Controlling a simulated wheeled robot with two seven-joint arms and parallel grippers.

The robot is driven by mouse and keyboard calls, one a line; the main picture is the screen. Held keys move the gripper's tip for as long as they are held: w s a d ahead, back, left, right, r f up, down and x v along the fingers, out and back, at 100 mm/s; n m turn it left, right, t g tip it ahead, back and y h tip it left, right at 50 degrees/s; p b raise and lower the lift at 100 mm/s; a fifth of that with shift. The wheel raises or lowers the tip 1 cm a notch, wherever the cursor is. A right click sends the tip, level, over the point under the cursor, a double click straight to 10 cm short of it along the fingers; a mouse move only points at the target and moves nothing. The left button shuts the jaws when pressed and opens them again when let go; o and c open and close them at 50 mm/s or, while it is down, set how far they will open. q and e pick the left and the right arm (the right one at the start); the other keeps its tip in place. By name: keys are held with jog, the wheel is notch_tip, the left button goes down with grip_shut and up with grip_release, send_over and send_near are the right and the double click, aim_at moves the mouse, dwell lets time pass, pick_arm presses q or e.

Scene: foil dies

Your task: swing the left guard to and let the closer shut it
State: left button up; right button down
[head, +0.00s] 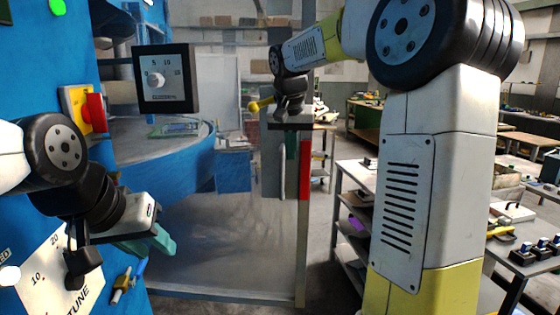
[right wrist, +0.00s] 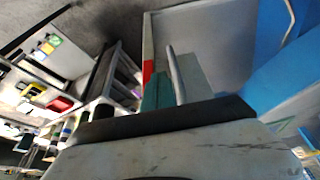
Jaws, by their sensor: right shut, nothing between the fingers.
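The left guard (head: 230,240) is a clear panel in a grey frame, standing out from the blue machine in the head view. Its free edge carries a red strip (head: 305,165) and an upright grey bar handle (head: 282,172). My right gripper (head: 292,165) points down beside this handle. In the right wrist view its teal fingers (right wrist: 157,90) are shut and empty, next to the handle (right wrist: 176,75); contact is unclear. My left gripper (head: 155,243) is in front of the blue machine, away from the guard; its finger gap is hidden. The closer cannot be made out.
The blue machine (head: 180,165) fills the left, with a dial box (head: 165,78) and a red switch (head: 95,112) on a yellow plate. A grey shelf unit (head: 350,215) stands right of the guard. Bare floor shows between them.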

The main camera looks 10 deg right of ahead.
aim_at(291, 169)
jog(key=x, duration=0.3)
jog(key=w+x, duration=0.1)
jog(key=x, duration=0.2)
jog(key=w+x, duration=0.1)
jog(key=x, duration=0.3)
jog(key=shift+d+r, duration=0.3)
jog(key=shift+r, duration=0.15)
jog(key=shift+w+d, duration=0.15)
jog(key=shift+w, duration=0.6)
jog(key=shift+r, duration=0.1)
